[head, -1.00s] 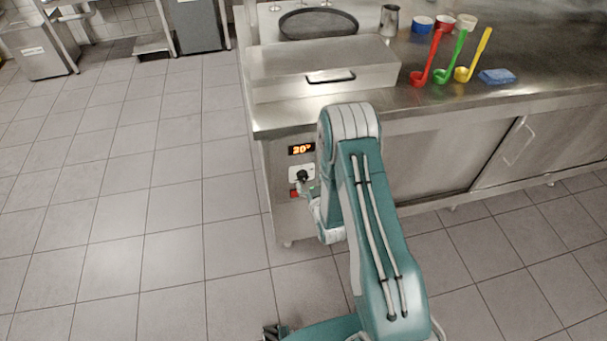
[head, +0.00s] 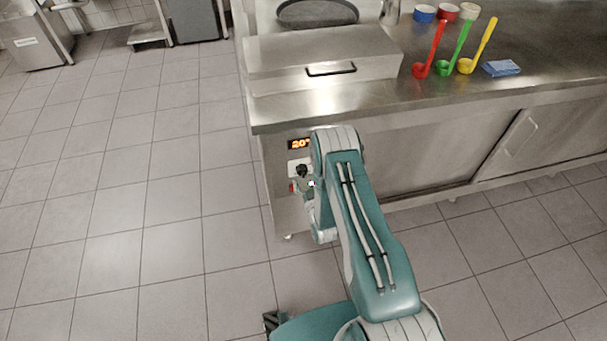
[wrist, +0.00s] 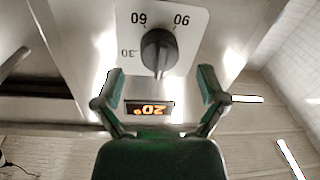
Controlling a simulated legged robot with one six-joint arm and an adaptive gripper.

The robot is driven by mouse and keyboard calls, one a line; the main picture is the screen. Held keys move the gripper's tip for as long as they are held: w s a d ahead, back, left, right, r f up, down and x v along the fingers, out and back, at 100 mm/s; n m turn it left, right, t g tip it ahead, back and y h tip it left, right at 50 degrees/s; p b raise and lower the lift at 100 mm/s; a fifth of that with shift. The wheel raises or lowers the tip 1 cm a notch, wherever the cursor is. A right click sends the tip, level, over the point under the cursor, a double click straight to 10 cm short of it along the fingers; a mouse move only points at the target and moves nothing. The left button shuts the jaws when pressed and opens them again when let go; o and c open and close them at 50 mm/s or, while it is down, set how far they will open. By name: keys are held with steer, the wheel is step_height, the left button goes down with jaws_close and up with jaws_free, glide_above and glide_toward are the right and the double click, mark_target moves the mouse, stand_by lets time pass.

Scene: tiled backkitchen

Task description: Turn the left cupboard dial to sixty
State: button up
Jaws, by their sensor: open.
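The left cupboard dial is a dark round knob (wrist: 157,52) on a pale plate (wrist: 195,45) in the wrist view. The plate's markings appear upside down, with 60 and 90 at the top and 30 at the left. The knob's narrow end seems to point down toward the lit display (wrist: 149,108), which reads 20°. The display also shows in the head view (head: 299,143). My gripper (wrist: 162,80) is open, its two green fingers apart on either side below the knob, holding nothing. In the head view my gripper (head: 304,180) is at the panel and partly hides the dial.
The steel counter (head: 400,105) bears a metal box with a black handle (head: 330,69), red, green and yellow ladles (head: 478,45), a blue sponge (head: 501,68) and small bowls (head: 424,13). The tiled floor (head: 150,200) left of the cupboard is clear.

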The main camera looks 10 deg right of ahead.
steer(key=shift+w, duration=1.35)
steer(key=c, duration=1.2)
steer(key=shift+o, duration=0.2)
